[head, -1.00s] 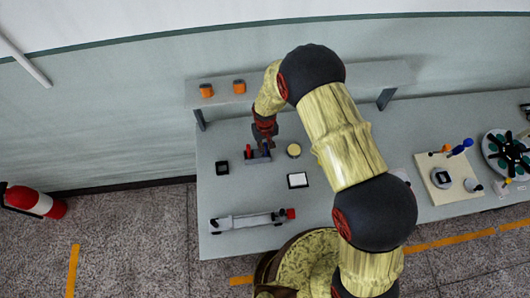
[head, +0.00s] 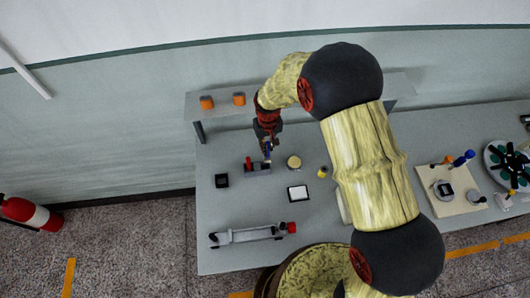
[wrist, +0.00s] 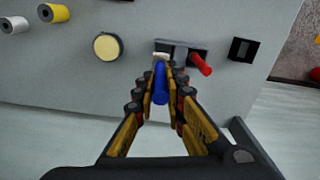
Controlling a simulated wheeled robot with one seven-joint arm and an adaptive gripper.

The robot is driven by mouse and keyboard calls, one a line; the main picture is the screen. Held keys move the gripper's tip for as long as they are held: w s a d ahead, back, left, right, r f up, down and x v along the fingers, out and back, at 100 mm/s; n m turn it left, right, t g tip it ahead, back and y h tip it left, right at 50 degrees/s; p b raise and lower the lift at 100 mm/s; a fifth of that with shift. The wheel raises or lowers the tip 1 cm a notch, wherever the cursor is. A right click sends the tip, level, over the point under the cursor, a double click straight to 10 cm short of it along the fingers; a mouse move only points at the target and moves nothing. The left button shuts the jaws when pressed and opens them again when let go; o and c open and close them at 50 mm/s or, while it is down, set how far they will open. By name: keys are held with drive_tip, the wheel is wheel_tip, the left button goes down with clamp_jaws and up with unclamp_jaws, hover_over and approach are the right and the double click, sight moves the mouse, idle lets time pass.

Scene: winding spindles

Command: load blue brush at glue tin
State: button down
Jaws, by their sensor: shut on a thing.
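My gripper (head: 267,142) is shut on the blue brush (wrist: 160,83), whose blue handle lies between the fingers in the wrist view. A pale part shows at the brush's far end, beside the dark brush stand (wrist: 183,45); I cannot tell whether it is fully clear of the stand. A red-handled brush (wrist: 200,64) is at the stand. The round tin with a cream-yellow top (wrist: 106,46), which looks like the glue tin, is left of the stand in the wrist view. In the head view this tin (head: 294,162) is just right of the stand (head: 259,168).
A small black block (head: 222,180) and a white pad in a black frame (head: 298,193) lie nearby. A yellow spool (head: 322,172) stands to the right. A long grey fixture with a red end (head: 250,234) is at the front. Orange blocks (head: 207,102) sit on the rear shelf.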

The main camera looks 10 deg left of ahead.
drive_tip(key=w+d+p, duration=0.1)
drive_tip(key=w+d, duration=0.3)
drive_tip(key=d, duration=0.8)
drive_tip(key=shift+f+p, duration=0.15)
drive_tip(key=shift+p, duration=0.15)
drive_tip(key=shift+f+b, duration=1.25)
drive_tip(key=shift+f, duration=1.65)
drive_tip(key=shift+s+f+b, duration=0.15)
drive_tip(key=shift+f+b, duration=0.4)
wheel_tip(320, 180, up, 7)
drive_tip(key=p, duration=0.3)
idle(0.3)
idle(0.5)
